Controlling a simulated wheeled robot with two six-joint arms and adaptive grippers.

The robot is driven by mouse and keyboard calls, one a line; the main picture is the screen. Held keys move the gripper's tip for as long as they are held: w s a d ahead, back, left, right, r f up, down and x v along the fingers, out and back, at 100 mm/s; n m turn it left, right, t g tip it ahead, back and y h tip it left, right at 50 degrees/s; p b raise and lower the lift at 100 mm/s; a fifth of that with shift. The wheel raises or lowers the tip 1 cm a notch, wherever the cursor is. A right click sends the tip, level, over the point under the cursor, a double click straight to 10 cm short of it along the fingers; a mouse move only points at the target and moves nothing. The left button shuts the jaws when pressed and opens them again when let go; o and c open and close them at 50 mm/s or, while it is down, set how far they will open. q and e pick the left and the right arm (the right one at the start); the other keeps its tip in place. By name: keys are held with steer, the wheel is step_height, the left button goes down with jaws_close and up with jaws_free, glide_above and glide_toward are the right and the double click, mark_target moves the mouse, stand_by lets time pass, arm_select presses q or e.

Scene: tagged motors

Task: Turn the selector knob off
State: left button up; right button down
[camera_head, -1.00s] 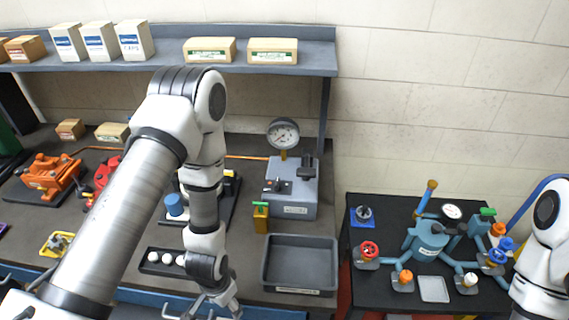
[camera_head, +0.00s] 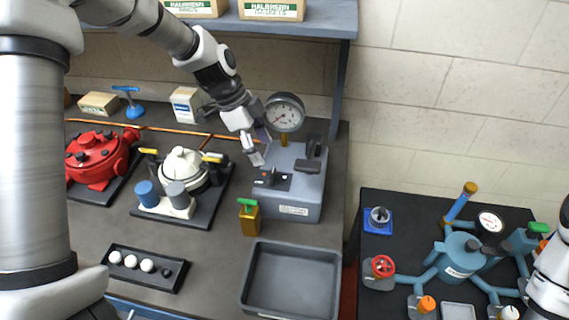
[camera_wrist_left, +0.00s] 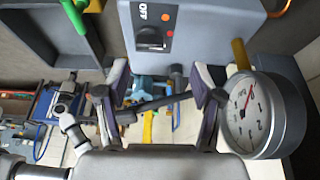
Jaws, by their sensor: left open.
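The selector knob (camera_head: 271,179) is a small black knob on a dark plate on the sloped face of a grey box (camera_head: 297,210). In the left wrist view the knob (camera_wrist_left: 150,38) sits on a plate with an OFF label and orange and red dots beside it. My left gripper (camera_head: 261,146) is open and empty, above and behind the knob, close to the box top and the gauge. In the left wrist view its two fingers (camera_wrist_left: 162,92) are spread apart, with the knob beyond them. Which way the knob points is hard to tell. My right gripper is outside the views.
A round pressure gauge (camera_head: 285,112) stands behind the box, close to my left gripper. A black lever (camera_head: 313,152) rises from the box's right side.

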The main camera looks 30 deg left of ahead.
mark_target(272, 174)
arm_select(q)
steer(key=shift+s+d+f+p, duration=0.75)
steer(key=shift+s+d+f, duration=0.35)
steer(key=shift+f, duration=0.15)
steer(key=f, duration=0.1)
steer(key=w+f, duration=0.2)
steer(key=shift+d+f, duration=0.35)
steer(key=shift+f, duration=0.05)
steer(key=shift+s+r, duration=0.1)
steer(key=shift+s, duration=0.05)
steer(key=shift+s+r, duration=0.15)
steer(key=shift+s, duration=0.1)
steer(key=c, duration=0.3)
steer(key=shift+s+r, duration=0.1)
steer(key=c, duration=0.6)
steer(key=shift+c, duration=1.2)
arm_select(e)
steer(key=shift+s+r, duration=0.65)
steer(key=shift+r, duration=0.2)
